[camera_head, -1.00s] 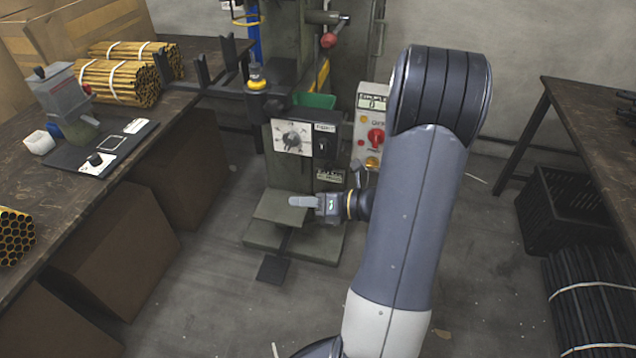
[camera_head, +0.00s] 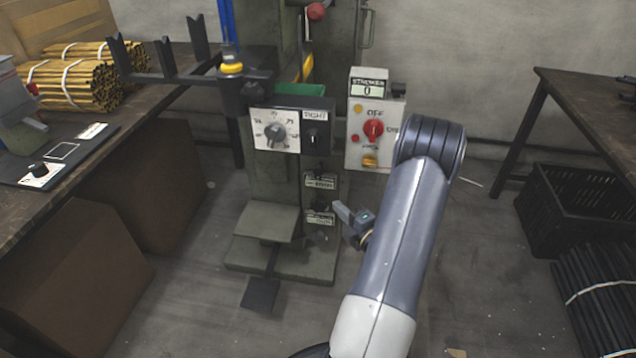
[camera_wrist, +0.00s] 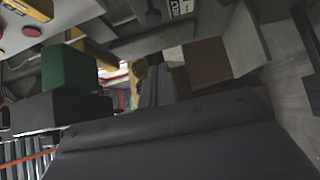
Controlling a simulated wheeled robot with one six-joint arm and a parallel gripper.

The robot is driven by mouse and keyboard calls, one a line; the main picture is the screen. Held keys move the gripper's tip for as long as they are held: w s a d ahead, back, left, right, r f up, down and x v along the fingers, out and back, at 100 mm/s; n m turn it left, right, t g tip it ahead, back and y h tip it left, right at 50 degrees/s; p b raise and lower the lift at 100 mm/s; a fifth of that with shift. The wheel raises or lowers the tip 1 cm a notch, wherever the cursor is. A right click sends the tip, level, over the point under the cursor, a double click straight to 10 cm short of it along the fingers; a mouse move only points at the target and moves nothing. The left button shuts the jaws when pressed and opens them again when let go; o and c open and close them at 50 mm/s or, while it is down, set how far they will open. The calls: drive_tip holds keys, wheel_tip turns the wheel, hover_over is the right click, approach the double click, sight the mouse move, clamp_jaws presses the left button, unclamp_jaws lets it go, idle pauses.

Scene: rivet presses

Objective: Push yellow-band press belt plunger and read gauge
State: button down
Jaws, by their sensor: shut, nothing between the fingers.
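A green-grey press (camera_head: 262,195) stands in the middle of the head view. A yellow band (camera_head: 231,68) circles a dark cylinder on its left side. Its front carries a white plate with a round dial knob (camera_head: 275,133) and a black switch box marked RIGHT (camera_head: 316,135). Below are two small labelled fittings, an upper one (camera_head: 320,181) and a lower one (camera_head: 320,218); their print is too small to read surely. My gripper (camera_head: 340,211) is shut and empty, just right of the lower fitting. I cannot tell whether it touches. The wrist view is too close and tilted to identify a plunger.
A control box (camera_head: 374,145) with a red knob and a counter reading 0 (camera_head: 367,91) stands right of the press. A pedal (camera_head: 260,294) lies on the floor in front. Benches flank both sides, with a black crate (camera_head: 570,205) at right.

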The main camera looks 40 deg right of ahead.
drive_tip(key=b, duration=0.3)
approach(321, 172)
drive_tip(key=w+a, duration=0.4)
drive_tip(key=w, duration=0.1)
drive_tip(key=shift+w+d+f+b, duration=0.1)
drive_tip(key=shift+w+d+b, duration=0.3)
drive_tip(key=shift+w+d, duration=0.3)
drive_tip(key=shift+w+d+f+b, duration=0.1)
drive_tip(key=shift+w+d+b, duration=0.25)
drive_tip(key=shift+w+d, duration=0.35)
drive_tip(key=shift+s+d, duration=0.15)
drive_tip(key=shift+w+d+r+p, duration=0.15)
drive_tip(key=shift+w+d+p, duration=0.3)
drive_tip(key=shift+w+d, duration=0.3)
drive_tip(key=shift+d, duration=0.1)
drive_tip(key=shift+s, duration=0.1)
